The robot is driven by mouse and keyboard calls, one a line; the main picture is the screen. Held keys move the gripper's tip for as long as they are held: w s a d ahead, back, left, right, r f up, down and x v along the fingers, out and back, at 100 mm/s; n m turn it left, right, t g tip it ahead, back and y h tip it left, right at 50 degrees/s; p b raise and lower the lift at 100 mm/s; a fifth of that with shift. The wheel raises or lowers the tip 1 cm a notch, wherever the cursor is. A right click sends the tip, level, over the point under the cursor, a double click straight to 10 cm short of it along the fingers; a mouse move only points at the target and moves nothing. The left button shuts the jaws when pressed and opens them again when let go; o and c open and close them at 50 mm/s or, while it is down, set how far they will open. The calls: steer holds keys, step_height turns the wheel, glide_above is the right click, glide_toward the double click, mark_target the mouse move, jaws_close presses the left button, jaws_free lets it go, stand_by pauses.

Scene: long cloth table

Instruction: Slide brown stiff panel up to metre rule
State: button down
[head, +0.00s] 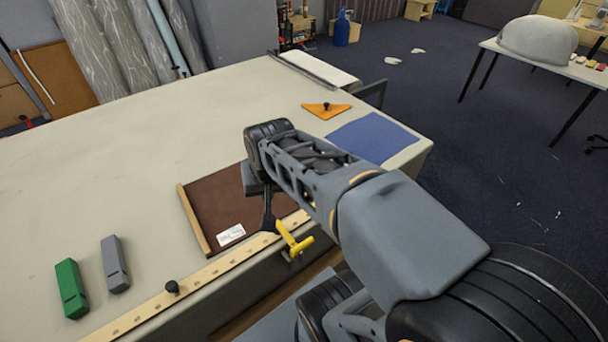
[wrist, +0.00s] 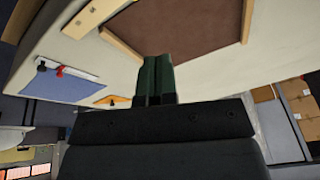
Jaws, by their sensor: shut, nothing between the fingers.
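The brown stiff panel (head: 215,200) lies flat on the cloth table, with a pale wooden strip (head: 193,218) along its left side and a white label near its front edge. The metre rule (head: 190,280) runs along the table's front edge. The panel's front left corner is close to it; I cannot tell whether they touch. My arm hides the panel's right part. In the wrist view, my gripper (wrist: 156,62) is shut and empty, its dark green fingers together in front of the panel (wrist: 190,22). I cannot tell whether they touch the panel.
A yellow clamp (head: 293,241) sits at the rule's right part, and a black knob (head: 172,287) stands on its left part. Green (head: 71,288) and grey (head: 115,264) blocks stand at left. A blue sheet (head: 374,138) and orange triangle (head: 326,110) lie farther right.

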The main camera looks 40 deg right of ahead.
steer(key=w+d+f+m+b, duration=0.1)
steer(key=d+f+m, duration=0.4)
steer(key=d+m, duration=0.2)
steer(key=w+d+f+m+g+y+b, duration=0.1)
steer(key=d+f+m+b, duration=0.1)
steer(key=d+f+m, duration=0.3)
steer(key=w+d+f+m+g+b, duration=0.1)
steer(key=w+d+f+m+b, duration=0.1)
steer(key=d+f+m, duration=0.3)
steer(key=shift+w+d+f+m+y, duration=0.15)
steer(key=shift+d+m, duration=0.5)
steer(key=shift+d, duration=0.55)
steer(key=shift+s+d+m+y, duration=0.1)
steer(key=shift+d+m, duration=0.5)
steer(key=shift+d, duration=0.6)
steer(key=shift+w+d+f+m+y, duration=0.15)
steer(key=shift+d+m, duration=0.5)
steer(key=shift+d, duration=0.55)
steer(key=shift+w, duration=0.1)
steer(key=shift+m, duration=0.3)
steer(key=w+a, duration=0.2)
steer(key=a, duration=0.1)
steer(key=w+a+p, duration=0.1)
steer(key=w+a, duration=0.3)
steer(key=a, duration=0.1)
steer(key=shift+w+a, duration=0.3)
steer(key=shift+w, duration=0.05)
steer(key=shift+w+a+f, duration=0.1)
steer(key=shift+a+f, duration=0.05)
steer(key=shift+f, duration=0.75)
